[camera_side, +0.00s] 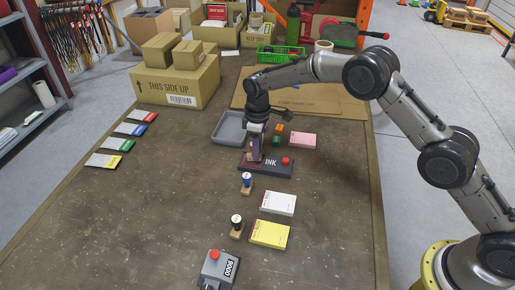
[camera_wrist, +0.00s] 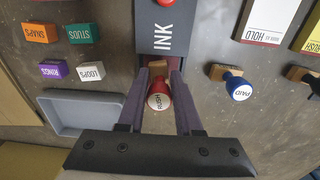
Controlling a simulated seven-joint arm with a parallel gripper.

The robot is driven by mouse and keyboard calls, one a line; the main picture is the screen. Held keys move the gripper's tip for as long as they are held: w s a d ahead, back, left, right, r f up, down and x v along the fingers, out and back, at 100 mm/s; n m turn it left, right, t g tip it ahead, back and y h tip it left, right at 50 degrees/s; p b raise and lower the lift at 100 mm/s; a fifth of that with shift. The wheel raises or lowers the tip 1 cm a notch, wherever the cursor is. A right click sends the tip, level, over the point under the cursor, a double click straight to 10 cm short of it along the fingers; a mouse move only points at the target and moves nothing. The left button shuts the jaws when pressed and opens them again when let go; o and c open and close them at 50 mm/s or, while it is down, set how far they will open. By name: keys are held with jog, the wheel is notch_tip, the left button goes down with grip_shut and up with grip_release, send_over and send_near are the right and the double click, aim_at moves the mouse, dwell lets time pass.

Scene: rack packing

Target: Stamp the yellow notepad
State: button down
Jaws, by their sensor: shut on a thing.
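The yellow notepad (camera_side: 270,234) lies flat near the front of the table, and its edge shows at the right of the wrist view (camera_wrist: 313,38). My gripper (camera_side: 255,156) is at the left end of the dark ink pad (camera_side: 281,168). In the wrist view, its fingers (camera_wrist: 158,100) are shut on a stamp with a red knob (camera_wrist: 158,97) marked RUSH. The stamp's wooden base is at the ink pad's near end (camera_wrist: 163,40); whether it presses on the pad is hidden.
A white notepad (camera_side: 278,203) lies just behind the yellow one. A pink pad (camera_side: 303,139), small coloured blocks (camera_wrist: 83,33) and a grey tray (camera_side: 218,127) are around the gripper. A grey device (camera_side: 217,268) stands at the front.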

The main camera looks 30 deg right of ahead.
jog(key=shift+f, duration=0.6)
dwell(0.8)
jog(key=shift+r, duration=3.6)
jog(key=s+a, duration=0.5)
jog(key=s, duration=0.7)
jog(key=s+a, duration=0.4)
jog(key=s, duration=0.8)
jog(key=shift+s+f, duration=0.1)
jog(key=shift+f, duration=2.75)
jog(key=shift+f, duration=0.55)
